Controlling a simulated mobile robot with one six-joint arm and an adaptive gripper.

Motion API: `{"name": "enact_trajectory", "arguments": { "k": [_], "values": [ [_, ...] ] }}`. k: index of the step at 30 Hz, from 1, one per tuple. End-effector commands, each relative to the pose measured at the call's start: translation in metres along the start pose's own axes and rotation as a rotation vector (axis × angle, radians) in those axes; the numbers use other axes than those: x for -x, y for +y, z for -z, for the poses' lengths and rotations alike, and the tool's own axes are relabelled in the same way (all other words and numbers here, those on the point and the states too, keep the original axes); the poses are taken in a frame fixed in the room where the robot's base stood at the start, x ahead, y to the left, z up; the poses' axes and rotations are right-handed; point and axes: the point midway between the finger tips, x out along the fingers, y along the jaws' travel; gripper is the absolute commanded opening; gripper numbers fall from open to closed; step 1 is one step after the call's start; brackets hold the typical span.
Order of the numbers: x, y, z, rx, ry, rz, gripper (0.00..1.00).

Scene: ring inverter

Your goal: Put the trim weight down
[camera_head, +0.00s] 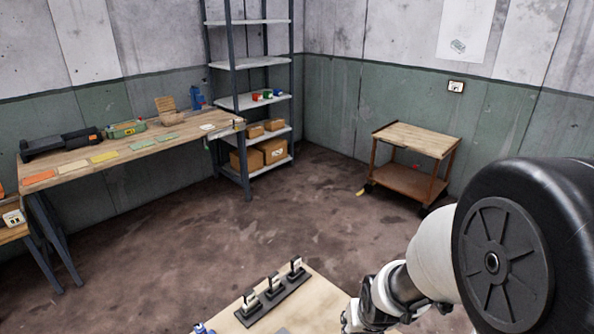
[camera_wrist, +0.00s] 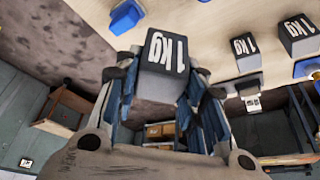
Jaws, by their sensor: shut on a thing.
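The trim weight (camera_wrist: 165,52), a dark grey block with white "1 kg" lettering, is held between the fingers of my gripper (camera_wrist: 163,78) in the wrist view. The gripper is shut on it. The pale tabletop (camera_wrist: 205,22) lies beyond the block in that view; I cannot tell whether the block touches it. In the head view my gripper (camera_head: 365,316) is at the right edge of the near table (camera_head: 318,297), partly cut off by the bottom of the picture, and the held weight cannot be made out there.
Two similar "1 kg" blocks (camera_wrist: 244,46) (camera_wrist: 299,32) stand beside the held one. Blue pieces (camera_wrist: 126,16) (camera_wrist: 306,67) are nearby. A black rack (camera_head: 272,292) with upright holders stands on the near table. A workbench (camera_head: 140,148), shelving (camera_head: 250,103) and wooden cart (camera_head: 415,140) are farther off.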

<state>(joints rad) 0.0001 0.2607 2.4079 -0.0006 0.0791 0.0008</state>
Motion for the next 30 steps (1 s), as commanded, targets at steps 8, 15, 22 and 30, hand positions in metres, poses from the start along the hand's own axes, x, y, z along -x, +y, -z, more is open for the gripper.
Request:
{"name": "enact_trajectory", "arguments": {
  "k": [8, 15, 22, 30],
  "values": [
    [0.036, 0.0, 0.017, 0.0, 0.007, 0.0, 0.0],
    [0.018, 0.0, 0.009, 0.0, 0.002, 0.0, 0.0],
    [-0.014, 0.0, -0.005, 0.0, 0.001, 0.0, 0.0],
    [-0.026, 0.0, -0.009, 0.0, 0.004, 0.0, 0.0]
  ]
}}
